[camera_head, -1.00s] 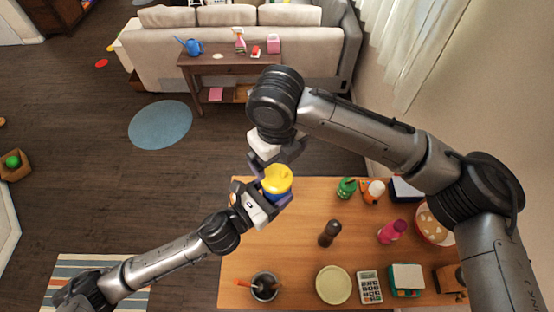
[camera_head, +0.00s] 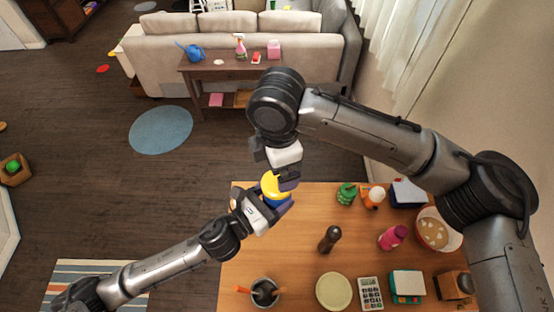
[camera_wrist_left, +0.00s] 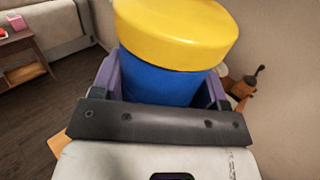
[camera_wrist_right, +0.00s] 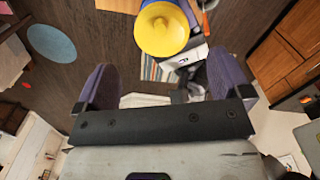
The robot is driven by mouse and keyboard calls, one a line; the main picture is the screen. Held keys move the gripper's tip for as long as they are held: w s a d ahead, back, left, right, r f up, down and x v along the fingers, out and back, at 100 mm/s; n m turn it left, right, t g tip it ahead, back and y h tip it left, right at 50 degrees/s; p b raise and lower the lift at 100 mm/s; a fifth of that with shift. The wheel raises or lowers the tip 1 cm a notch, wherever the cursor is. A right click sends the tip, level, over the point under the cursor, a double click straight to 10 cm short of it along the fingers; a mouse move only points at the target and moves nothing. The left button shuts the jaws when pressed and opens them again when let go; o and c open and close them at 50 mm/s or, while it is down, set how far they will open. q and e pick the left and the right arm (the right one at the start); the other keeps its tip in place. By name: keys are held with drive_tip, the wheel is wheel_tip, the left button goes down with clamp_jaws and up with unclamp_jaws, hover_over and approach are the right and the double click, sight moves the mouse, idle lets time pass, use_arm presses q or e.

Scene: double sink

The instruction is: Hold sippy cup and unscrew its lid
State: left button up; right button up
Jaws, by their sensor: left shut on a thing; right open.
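The sippy cup has a blue body (camera_wrist_left: 160,82) and a yellow lid (camera_wrist_left: 178,32). In the head view the yellow lid (camera_head: 273,187) is on the cup, near the far left corner of the table. My left gripper (camera_head: 272,213) is shut on the blue body, one finger on each side. My right gripper (camera_head: 284,178) is at the lid in the head view. In the right wrist view its two purple fingers (camera_wrist_right: 165,92) are wide apart, with the lid (camera_wrist_right: 162,29) showing beyond and above the gap. The lid's spout faces that camera.
The wooden table (camera_head: 290,240) holds a dark pepper mill (camera_head: 330,239), a pink bottle (camera_head: 392,237), a green bottle (camera_head: 347,194), a plate (camera_head: 334,291), a calculator (camera_head: 370,293) and a dark pot (camera_head: 264,293). Its left middle is clear.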

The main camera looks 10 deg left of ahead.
drive_tip(key=m, duration=1)
drive_tip(key=shift+s, duration=0.1)
drive_tip(key=m, duration=0.3)
drive_tip(key=shift+a, duration=0.1)
drive_tip(key=m, duration=0.4)
drive_tip(key=shift+m, duration=0.3)
drive_tip(key=shift+f, duration=4)
drive_tip(key=shift+c, duration=0.3)
